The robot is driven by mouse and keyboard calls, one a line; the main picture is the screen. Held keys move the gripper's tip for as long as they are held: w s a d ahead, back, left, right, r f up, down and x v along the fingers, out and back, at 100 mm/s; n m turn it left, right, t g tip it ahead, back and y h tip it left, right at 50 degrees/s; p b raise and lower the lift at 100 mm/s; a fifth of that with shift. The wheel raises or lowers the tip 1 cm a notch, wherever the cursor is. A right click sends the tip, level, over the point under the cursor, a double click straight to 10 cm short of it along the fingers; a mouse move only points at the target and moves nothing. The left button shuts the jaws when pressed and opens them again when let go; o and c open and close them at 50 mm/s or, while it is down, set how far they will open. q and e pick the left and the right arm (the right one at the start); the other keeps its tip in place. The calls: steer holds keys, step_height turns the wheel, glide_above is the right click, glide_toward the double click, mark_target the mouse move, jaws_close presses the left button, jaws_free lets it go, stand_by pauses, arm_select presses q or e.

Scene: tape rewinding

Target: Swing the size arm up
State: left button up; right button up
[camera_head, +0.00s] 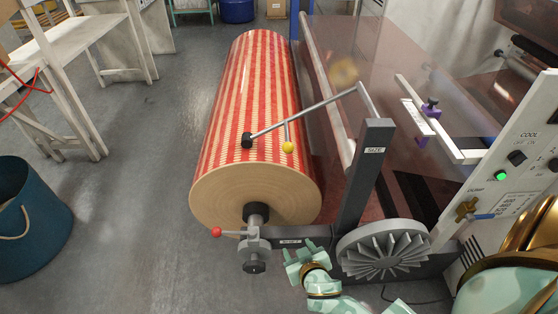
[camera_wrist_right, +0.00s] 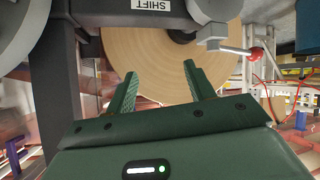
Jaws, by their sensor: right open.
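The size arm (camera_head: 305,115) is a thin grey rod running left from the top of the dark post marked SIZE (camera_head: 368,160), with a black end (camera_head: 247,141) at the red-and-cream striped roll (camera_head: 252,90). A yellow ball (camera_head: 288,147) hangs from the rod on a short stem, over the roll's right side. My right gripper (camera_head: 306,250) is low, in front of the bar marked SHIFT and well below the size arm. In the right wrist view its two green fingers (camera_wrist_right: 160,88) are apart and empty, facing the roll's pale round end (camera_wrist_right: 150,62). My left gripper is not seen.
A red-knobbed lever (camera_head: 217,232) stands by the roll's shaft. A grey finned wheel (camera_head: 383,250) sits right of my gripper. A white control panel (camera_head: 520,150) with a green lamp is at the right. A blue bin (camera_head: 30,215) stands left; the floor between is clear.

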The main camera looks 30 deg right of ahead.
steer(key=w+d+r+m+t+h+b, duration=0.1)
steer(key=w+d+r+m+t+h, duration=0.15)
steer(key=w+r, duration=0.4)
steer(key=m+t+h+b, duration=0.1)
steer(key=m+t+h, duration=0.1)
steer(key=t, duration=0.1)
glide_toward(287, 142)
steer(key=shift+y, duration=0.25)
steer(key=x, duration=0.3)
steer(key=f+x, duration=0.1)
steer(key=x, duration=0.7)
steer(key=shift+d+f+b, duration=0.25)
steer(key=shift+d+b, duration=0.05)
steer(key=shift+b, duration=0.05)
jaws_close()
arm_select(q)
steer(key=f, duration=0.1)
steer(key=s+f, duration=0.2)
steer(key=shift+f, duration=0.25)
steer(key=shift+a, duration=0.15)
arm_select(e)
steer(key=shift+r, duration=0.2)
